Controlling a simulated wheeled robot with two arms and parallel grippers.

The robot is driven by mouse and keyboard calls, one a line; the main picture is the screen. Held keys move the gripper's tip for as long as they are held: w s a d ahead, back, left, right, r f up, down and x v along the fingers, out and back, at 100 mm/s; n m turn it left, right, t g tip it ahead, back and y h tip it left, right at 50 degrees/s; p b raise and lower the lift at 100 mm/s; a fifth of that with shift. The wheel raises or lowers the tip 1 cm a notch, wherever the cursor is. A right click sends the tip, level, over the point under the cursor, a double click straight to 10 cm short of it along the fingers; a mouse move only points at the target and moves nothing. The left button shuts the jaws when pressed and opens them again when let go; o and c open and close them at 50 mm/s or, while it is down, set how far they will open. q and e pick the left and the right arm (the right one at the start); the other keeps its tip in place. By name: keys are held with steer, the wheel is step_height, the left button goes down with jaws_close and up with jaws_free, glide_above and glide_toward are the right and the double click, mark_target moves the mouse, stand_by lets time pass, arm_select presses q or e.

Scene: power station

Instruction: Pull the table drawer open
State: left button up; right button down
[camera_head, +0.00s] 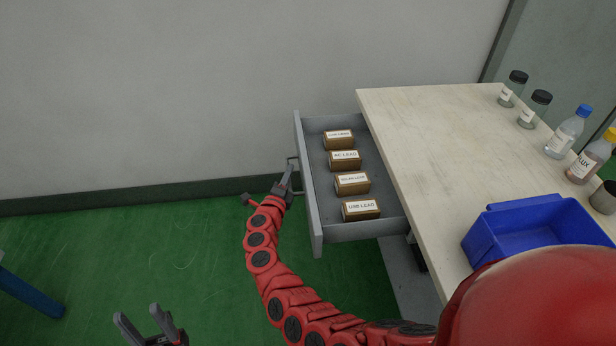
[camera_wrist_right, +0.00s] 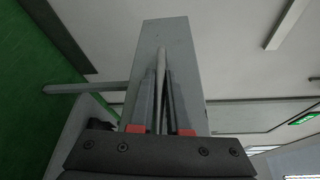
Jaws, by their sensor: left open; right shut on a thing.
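The grey table drawer (camera_head: 318,240) stands well out from the left side of the table (camera_head: 440,130). Several brown boxes with white labels lie in a row inside it, one of them the box (camera_head: 361,210) nearest me. My right gripper (camera_head: 287,178) is at the handle (camera_head: 291,160) on the drawer's front and is shut on it. In the right wrist view, the fingers (camera_wrist_right: 162,100) close on the thin handle bar in front of the grey drawer front (camera_wrist_right: 178,35). My left gripper (camera_head: 151,322) is open and empty over the floor at the bottom left.
A blue bin (camera_head: 530,225) sits on the near right of the tabletop. Jars and bottles, including a blue-capped bottle (camera_head: 566,135), line the table's right edge. The green floor (camera_head: 150,250) left of the drawer is mostly clear, with a blue bar (camera_head: 30,290) at far left.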

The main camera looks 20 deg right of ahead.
steer(key=shift+w+a+b, duration=0.15)
steer(key=shift+a+b, duration=0.05)
steer(key=shift+a, duration=0.45)
steer(key=shift+w+a+b, duration=0.15)
steer(key=shift+a, duration=0.5)
steer(key=c, duration=0.9)
jaws_free()
steer(key=v, duration=1.7)
steer(key=shift+s+p, duration=0.2)
steer(key=shift+p, duration=0.2)
steer(key=shift+a, duration=0.1)
